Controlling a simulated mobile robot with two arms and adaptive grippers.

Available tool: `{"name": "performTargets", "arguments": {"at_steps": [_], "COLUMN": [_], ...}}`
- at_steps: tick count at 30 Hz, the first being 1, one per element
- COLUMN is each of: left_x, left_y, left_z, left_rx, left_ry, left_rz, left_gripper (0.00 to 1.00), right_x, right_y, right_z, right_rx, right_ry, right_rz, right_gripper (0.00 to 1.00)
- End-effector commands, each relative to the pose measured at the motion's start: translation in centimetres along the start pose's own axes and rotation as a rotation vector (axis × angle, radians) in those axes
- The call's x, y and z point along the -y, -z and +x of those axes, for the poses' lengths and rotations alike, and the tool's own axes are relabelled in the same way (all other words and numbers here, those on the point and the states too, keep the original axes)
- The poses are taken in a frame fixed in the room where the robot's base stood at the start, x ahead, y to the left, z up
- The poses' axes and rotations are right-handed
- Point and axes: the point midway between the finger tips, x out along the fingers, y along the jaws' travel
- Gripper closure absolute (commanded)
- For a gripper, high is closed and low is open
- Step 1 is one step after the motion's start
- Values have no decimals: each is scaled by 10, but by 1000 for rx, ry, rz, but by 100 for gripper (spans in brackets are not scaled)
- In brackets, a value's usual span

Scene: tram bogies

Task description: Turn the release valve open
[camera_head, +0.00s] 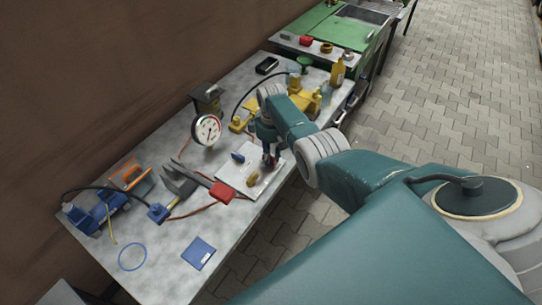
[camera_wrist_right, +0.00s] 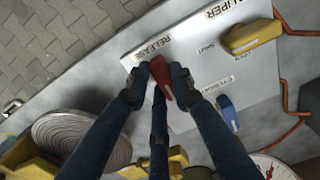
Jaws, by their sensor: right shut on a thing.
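The release valve has a red handle (camera_wrist_right: 161,78) beside the printed word RELEASE, on a white panel (camera_head: 235,180) lying on the workbench. The panel also shows in the right wrist view (camera_wrist_right: 190,60). My right gripper (camera_wrist_right: 160,82) is shut on the red handle, with its dark fingers on both sides of it. In the head view my right gripper (camera_head: 270,158) covers most of that handle. A yellow handle (camera_wrist_right: 250,37) and a blue handle (camera_wrist_right: 227,113) stand on the same panel, clear of the fingers. My left gripper is not in view.
Yellow equipment (camera_head: 306,100) stands behind my right wrist. A blue pad (camera_head: 198,252) lies near the front. The paved floor at right is clear.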

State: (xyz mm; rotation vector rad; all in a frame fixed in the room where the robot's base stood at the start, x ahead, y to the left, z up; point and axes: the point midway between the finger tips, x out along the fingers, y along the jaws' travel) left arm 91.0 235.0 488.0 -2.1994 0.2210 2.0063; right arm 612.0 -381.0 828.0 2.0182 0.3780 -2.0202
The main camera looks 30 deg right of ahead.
Motion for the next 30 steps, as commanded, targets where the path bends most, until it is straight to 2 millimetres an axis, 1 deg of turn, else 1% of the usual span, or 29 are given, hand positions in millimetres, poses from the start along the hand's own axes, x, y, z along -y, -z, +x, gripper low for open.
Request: {"name": "performTargets", "arguments": {"at_steps": [6, 18, 19, 21, 30], "left_x": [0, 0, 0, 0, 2], "left_y": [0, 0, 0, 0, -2], "left_z": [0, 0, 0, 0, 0], "left_rx": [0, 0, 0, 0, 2], "left_ry": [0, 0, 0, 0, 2], "left_rz": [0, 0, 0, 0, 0], "left_gripper": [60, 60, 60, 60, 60], "right_x": [-1, -1, -1, -1, 0], "right_y": [2, 2, 2, 2, 1], "right_z": [-1, -2, -2, -2, -1], "right_rx": [-4, -4, -4, -4, -2], "right_ry": [-2, -3, -3, -3, -1], "right_rz": [-34, -39, -39, -39, -38], "right_gripper": [100, 100, 72, 58, 58]}}
